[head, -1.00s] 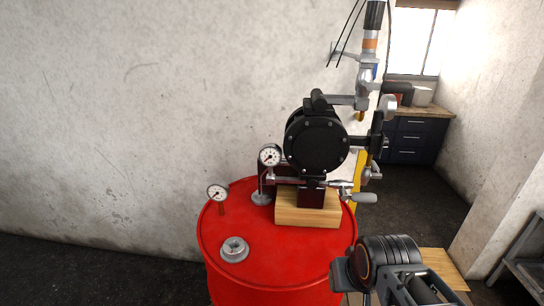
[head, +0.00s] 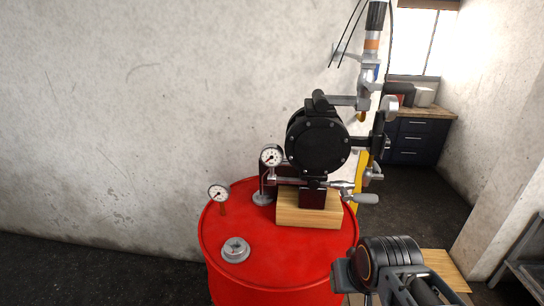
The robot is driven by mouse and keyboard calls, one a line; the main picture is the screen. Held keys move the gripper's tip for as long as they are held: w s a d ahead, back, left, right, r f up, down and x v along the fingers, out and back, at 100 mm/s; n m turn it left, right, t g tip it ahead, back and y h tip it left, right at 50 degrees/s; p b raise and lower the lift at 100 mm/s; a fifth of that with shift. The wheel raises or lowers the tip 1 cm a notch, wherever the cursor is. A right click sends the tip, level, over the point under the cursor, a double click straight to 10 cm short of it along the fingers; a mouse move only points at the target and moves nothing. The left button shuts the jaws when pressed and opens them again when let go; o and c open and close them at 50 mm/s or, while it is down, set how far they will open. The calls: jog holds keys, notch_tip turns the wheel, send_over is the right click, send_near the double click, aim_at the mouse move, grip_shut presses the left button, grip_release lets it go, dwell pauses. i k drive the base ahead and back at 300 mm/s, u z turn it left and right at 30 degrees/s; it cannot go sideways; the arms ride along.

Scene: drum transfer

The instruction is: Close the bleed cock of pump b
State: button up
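One black round pump (head: 318,143) with a bolted face stands on a wooden block (head: 308,214) on top of a red drum (head: 285,250). No label shows whether it is pump b. A small metal valve with a grey handle (head: 361,198) sticks out to the right at the pump's foot. More small fittings (head: 374,173) sit on the pipe to the right. I cannot tell which of these is the bleed cock. My gripper (head: 350,279) is at the lower right, in front of the drum's right edge and apart from the pump. Its fingers are not clear enough to judge.
A gauge (head: 271,156) stands left of the pump, and another gauge (head: 218,193) and a grey cap (head: 236,250) are on the drum top. A pipe (head: 371,50) rises at the right. A wall is behind; a dark cabinet (head: 417,142) stands further back.

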aim_at(358, 198)
jog(key=z, duration=0.05)
jog(key=k, duration=1.15)
jog(key=u, duration=0.7)
jog(key=i, duration=1.1)
jog(key=z, duration=0.6)
